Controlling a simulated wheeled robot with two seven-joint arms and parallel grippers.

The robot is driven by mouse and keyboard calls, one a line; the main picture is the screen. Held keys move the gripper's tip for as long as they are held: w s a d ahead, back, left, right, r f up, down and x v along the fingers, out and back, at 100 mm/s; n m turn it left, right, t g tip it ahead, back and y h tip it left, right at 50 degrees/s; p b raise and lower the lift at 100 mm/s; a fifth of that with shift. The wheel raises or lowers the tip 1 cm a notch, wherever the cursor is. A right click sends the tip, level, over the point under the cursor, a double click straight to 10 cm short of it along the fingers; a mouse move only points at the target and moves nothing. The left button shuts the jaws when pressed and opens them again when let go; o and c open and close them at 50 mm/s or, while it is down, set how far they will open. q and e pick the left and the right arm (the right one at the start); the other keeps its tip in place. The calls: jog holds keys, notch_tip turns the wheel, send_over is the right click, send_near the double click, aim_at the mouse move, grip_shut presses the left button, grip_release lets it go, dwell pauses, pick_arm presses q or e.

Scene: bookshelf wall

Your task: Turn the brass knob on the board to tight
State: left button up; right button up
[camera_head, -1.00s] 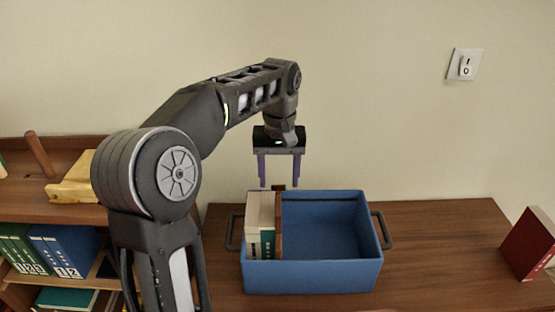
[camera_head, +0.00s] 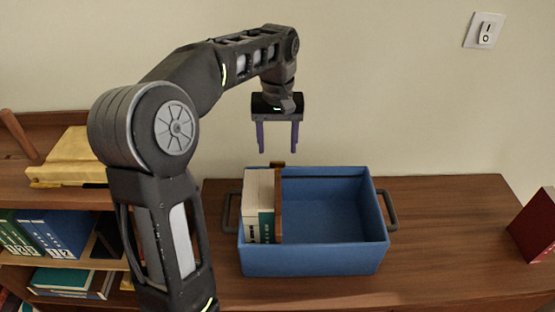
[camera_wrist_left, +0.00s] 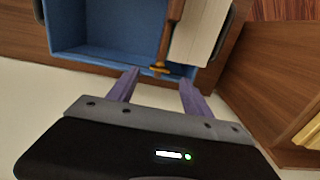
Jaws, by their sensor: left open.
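The brass knob (camera_head: 277,164) sits at the back end of a thin brown board (camera_head: 279,205) standing upright inside the blue bin (camera_head: 312,261). In the left wrist view the knob (camera_wrist_left: 160,70) shows at the end of the board (camera_wrist_left: 174,10), near the bin's rim. My left gripper (camera_head: 278,150) is open and empty. Its two purple fingers point down, just above the knob in the head view. In the wrist view the knob appears between the fingertips (camera_wrist_left: 160,77), but I see no contact. My right gripper is not in view.
Pale books (camera_head: 258,205) stand in the bin left of the board; its right part is empty. The bin is on a wooden top (camera_head: 450,225) against a plain wall with a switch (camera_head: 484,30). A dark red book (camera_head: 535,226) stands right; shelves with binders are left.

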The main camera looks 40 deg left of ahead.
aim_at(278, 165)
pick_arm(q)
notch_tip(278, 165, down, 5)
jog(key=shift+f+p, duration=0.1)
jog(key=shift+p, duration=0.25)
grip_shut()
dwell(0.5)
